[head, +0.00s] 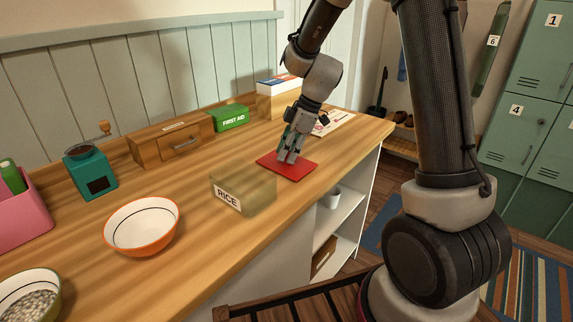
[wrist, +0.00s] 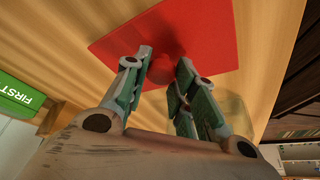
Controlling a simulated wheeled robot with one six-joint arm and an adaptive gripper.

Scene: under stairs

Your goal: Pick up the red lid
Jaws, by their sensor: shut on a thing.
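The red lid (head: 300,168) is a flat square plate at the right part of the wooden counter, at or very near its surface. It also shows in the wrist view (wrist: 210,28), with a round red knob (wrist: 171,68) in its middle. My gripper (head: 288,158) points down over the lid. In the wrist view my gripper (wrist: 166,66) has its fingers on either side of the knob, shut on it. The head view does not show clearly whether the lid touches the counter.
A clear RICE container (head: 243,190) stands just left of the lid. An orange-rimmed bowl (head: 142,226), a teal grinder (head: 90,172), a wooden drawer box (head: 170,142) and a green first aid box (head: 232,118) stand farther left and behind. A paper (head: 335,122) lies beyond my gripper.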

